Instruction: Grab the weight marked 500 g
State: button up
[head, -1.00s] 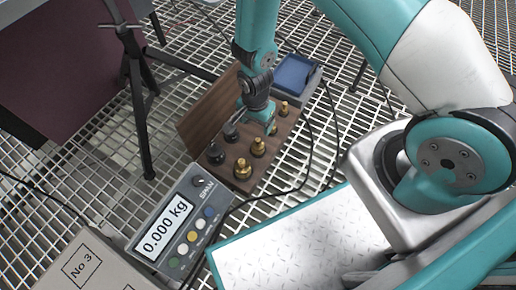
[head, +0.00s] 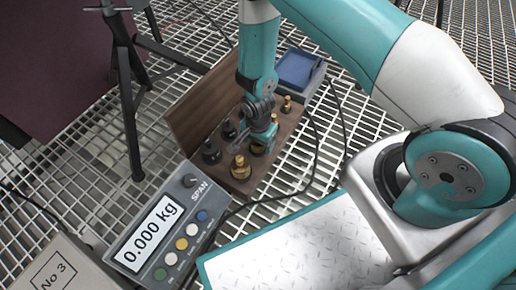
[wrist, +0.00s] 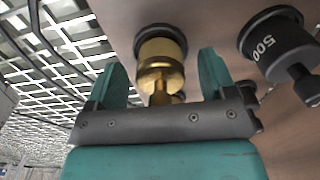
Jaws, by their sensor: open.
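The black weight (wrist: 276,46) marked 500 stands in the wooden box, to the right of my gripper in the wrist view. My gripper (wrist: 161,66) is open. A brass weight (wrist: 162,50) shows between its fingers, not gripped; whether it is touched I cannot tell. In the head view my gripper (head: 260,138) is low over the box (head: 243,184) and partly hides a brass weight. Two black weights (head: 211,152) (head: 228,129) stand to its left; their markings are unreadable there. Another brass weight (head: 240,168) stands at the near end.
A scale display (head: 160,233) reading 0.000 kg stands in front of the box. A blue-topped scale pan (head: 298,68) is behind it. The box's open lid (head: 200,98) rises at left. A black tripod (head: 128,100) and cables are nearby. A No 3 box (head: 55,275) is at lower left.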

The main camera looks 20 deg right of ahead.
jog(key=shift+f, duration=0.15)
jog(key=shift+c, duration=0.2)
jog(key=c, duration=1.3)
